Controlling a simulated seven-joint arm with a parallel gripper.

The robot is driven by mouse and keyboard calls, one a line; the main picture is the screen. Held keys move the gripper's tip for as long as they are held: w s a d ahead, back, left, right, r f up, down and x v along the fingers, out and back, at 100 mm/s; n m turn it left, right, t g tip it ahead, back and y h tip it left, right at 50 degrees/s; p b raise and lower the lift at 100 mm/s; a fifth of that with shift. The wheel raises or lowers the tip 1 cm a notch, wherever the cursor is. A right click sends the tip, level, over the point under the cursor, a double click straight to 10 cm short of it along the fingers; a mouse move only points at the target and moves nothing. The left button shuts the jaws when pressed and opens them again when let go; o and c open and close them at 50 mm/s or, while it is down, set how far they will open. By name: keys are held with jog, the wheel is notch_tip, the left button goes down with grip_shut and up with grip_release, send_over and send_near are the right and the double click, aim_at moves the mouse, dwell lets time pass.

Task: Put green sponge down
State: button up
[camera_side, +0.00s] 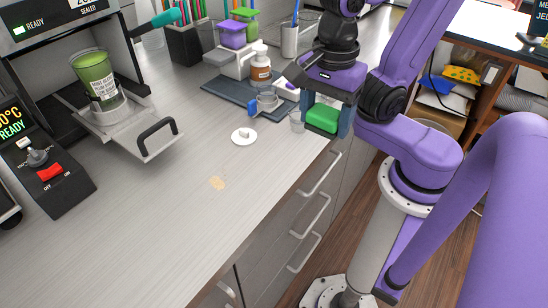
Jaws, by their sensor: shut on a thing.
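My gripper (326,118) points down near the right edge of the counter, shut on a green sponge (322,119). The sponge is a green block between the fingers, by the counter's front edge; whether it touches the surface I cannot tell. A small glass (297,120) stands just left of it, partly hidden. A tan smear (217,183) lies on the open counter (160,225) to the lower left.
A cup sealer (140,140) with its tray out holds a green cup (95,78) at the left. A white lid-like disc (244,135) lies mid-counter. A dark mat (240,93) with a bottle (260,68) is behind. The front counter is mostly clear.

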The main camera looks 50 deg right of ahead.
jog(key=s+d, duration=0.2)
jog(key=d, duration=0.2)
send_over(275, 159)
notch_tip(275, 159, down, 10)
jog(key=shift+f, duration=0.2)
jog(key=shift+w+f, duration=0.1)
jog(key=shift+f, duration=1.5)
jog(key=shift+f, duration=0.35)
